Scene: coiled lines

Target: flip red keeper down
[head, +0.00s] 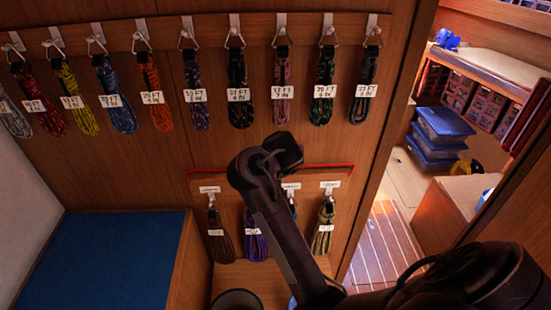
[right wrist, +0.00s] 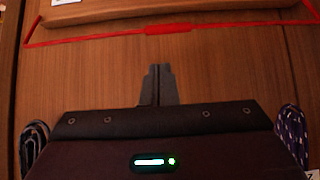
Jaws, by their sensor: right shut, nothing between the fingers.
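The red keeper (head: 335,166) is a thin red bar along the top edge of the lower wooden rack (head: 198,186). In the right wrist view the keeper (right wrist: 168,29) has a thicker red middle, and its side arms run back to the board. There its bar stands clear of the board's edge. My right gripper (right wrist: 157,71) is shut and empty, its fingertips a little apart from the keeper's middle in that picture. In the head view my right arm hides the fingers and part of the keeper. My left gripper is not in view.
Coiled lines with tags hang on the upper rail (head: 270,30). More coils, including a purple one (head: 255,236), hang on the lower rack. Two coils flank my gripper in the right wrist view. A blue cushion (head: 100,255) lies left; a doorway opens at right.

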